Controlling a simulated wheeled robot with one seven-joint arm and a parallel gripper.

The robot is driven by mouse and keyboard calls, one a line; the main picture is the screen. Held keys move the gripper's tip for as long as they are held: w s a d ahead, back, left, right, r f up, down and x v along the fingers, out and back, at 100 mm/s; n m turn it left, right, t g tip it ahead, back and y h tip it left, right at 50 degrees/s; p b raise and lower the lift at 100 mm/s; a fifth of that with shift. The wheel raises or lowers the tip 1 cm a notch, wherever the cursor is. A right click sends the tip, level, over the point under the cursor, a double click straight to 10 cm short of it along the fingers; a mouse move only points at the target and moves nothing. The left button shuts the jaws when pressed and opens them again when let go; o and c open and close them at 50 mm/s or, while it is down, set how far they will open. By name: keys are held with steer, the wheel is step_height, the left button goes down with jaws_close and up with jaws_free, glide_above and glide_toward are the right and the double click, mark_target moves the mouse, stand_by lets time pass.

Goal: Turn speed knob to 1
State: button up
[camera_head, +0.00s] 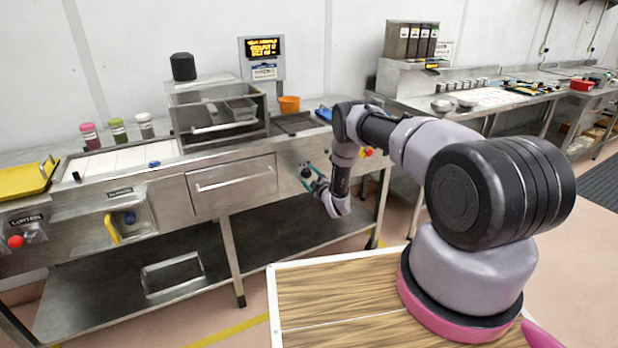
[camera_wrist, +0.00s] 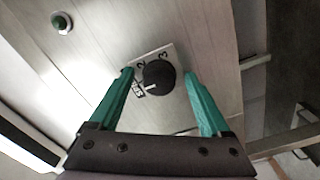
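The speed knob (camera_wrist: 160,74) is a round black dial on a pale plate (camera_wrist: 178,58) on the steel front panel. Digits 2 and 3 show by its upper edge, and part of a label lies at its lower left. A small white mark shows on the knob's lower left; I cannot tell surely which number it points at. My gripper (camera_wrist: 159,78) is open, with its two green fingers on either side of the knob and a gap visible on each side. In the head view my gripper (camera_head: 313,181) is at the panel and largely hides the knob.
A lower shelf (camera_head: 190,270) runs beneath the counter.

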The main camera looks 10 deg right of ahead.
steer(key=v, duration=1)
steer(key=shift+s+d, duration=0.15)
steer(key=shift+s, duration=0.25)
steer(key=shift+r, duration=0.15)
